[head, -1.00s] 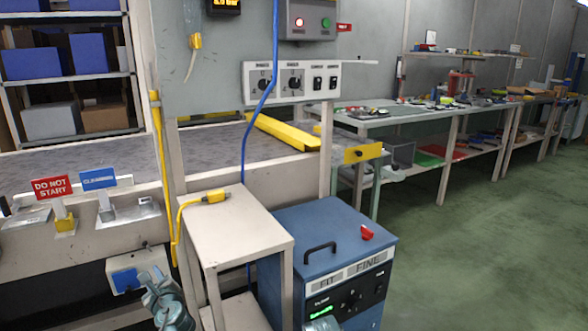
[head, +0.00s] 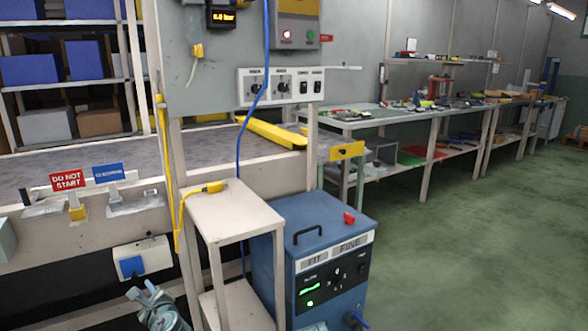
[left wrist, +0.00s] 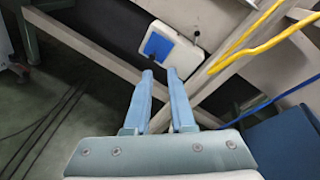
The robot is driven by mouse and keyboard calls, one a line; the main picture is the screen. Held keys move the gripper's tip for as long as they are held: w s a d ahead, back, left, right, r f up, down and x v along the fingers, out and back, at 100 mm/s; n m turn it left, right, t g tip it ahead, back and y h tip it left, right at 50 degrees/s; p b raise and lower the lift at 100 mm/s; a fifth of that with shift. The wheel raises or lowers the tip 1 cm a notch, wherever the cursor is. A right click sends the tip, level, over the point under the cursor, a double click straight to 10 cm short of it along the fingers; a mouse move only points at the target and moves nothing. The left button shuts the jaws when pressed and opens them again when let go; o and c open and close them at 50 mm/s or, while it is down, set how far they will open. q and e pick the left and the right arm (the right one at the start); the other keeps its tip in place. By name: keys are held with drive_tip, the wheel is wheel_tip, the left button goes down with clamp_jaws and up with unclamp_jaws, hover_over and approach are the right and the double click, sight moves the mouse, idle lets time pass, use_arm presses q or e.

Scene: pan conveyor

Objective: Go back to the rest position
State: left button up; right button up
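My left gripper (head: 148,292) is low in the head view, in front of the white box with a blue panel (head: 138,261) under the counter. In the left wrist view, its two blue fingers (left wrist: 160,76) stand apart with nothing between them. They point toward the white box (left wrist: 166,46), which lies beyond the tips.
A small side table (head: 232,214) and a blue cabinet (head: 322,228) stand right of my left gripper. Yellow cable (head: 176,216) hangs beside the table. A red "do not start" sign (head: 69,180) is on the counter (head: 100,225). Green floor (head: 470,240) is clear at right.

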use_arm(q)
drive_tip(key=s+d+f+n+g+h+p, duration=0.1)
drive_tip(key=s+d+f+n+g+h, duration=0.2)
drive_tip(key=d+f+n, duration=0.45)
drive_tip(key=s+d+f+n+g+h+p, duration=0.1)
drive_tip(key=s+d+f+n+g+h, duration=0.2)
drive_tip(key=d, duration=0.7)
drive_tip(key=s+d+f+n+g+h+p, duration=0.25)
drive_tip(key=s+d+n+g, duration=0.3)
drive_tip(key=s+d, duration=0.7)
wheel_tip(320, 180, up, 38)
drive_tip(key=d+n+p, duration=0.1)
drive_tip(key=d+p, duration=0.1)
drive_tip(key=p, duration=3.5)
drive_tip(key=shift+d, duration=0.3)
drive_tip(key=shift+w+f+h, duration=0.1)
drive_tip(key=shift+h, duration=0.15)
